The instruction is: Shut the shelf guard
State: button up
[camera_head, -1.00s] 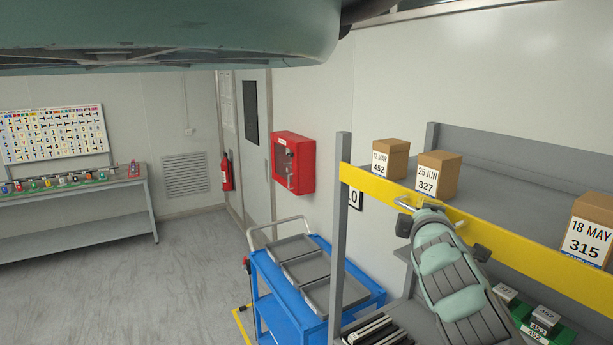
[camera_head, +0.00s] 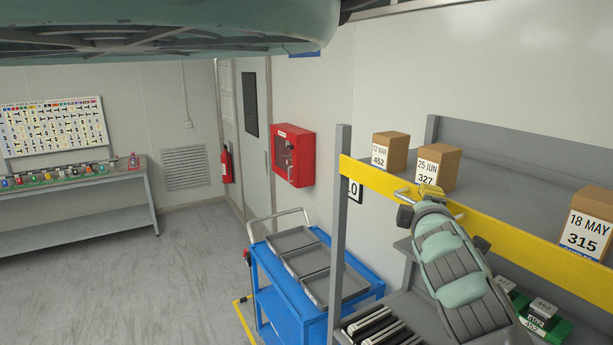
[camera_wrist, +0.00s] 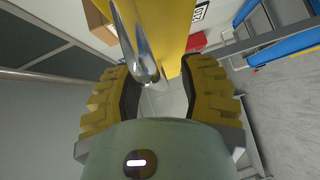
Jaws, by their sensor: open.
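The shelf guard (camera_head: 510,228) is a yellow bar running across the front of the rack at its top shelf. A metal handle (camera_head: 405,195) sticks out from it. My gripper (camera_head: 431,191) is right at this handle, with its yellow fingertips near the bar. In the wrist view, the open yellow fingers stand apart, and the shiny handle (camera_wrist: 140,45) reaches into the gap between them. The yellow guard (camera_wrist: 170,25) is just beyond. I cannot tell whether a finger touches the handle.
Cardboard boxes (camera_head: 437,165) stand on the top shelf behind the guard. The rack's grey post (camera_head: 340,220) is left of my gripper. Green bins (camera_head: 545,325) sit on a lower shelf. A blue cart (camera_head: 300,300) with grey trays stands left of the rack. Floor farther left is clear.

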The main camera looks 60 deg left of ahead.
jog(key=shift+r, duration=0.1)
jog(key=o, duration=0.4)
notch_tip(320, 180, up, 7)
jog(key=shift+r, duration=0.8)
jog(key=c, duration=0.4)
jog(key=shift+r, duration=0.7)
jog(key=shift+f, duration=0.1)
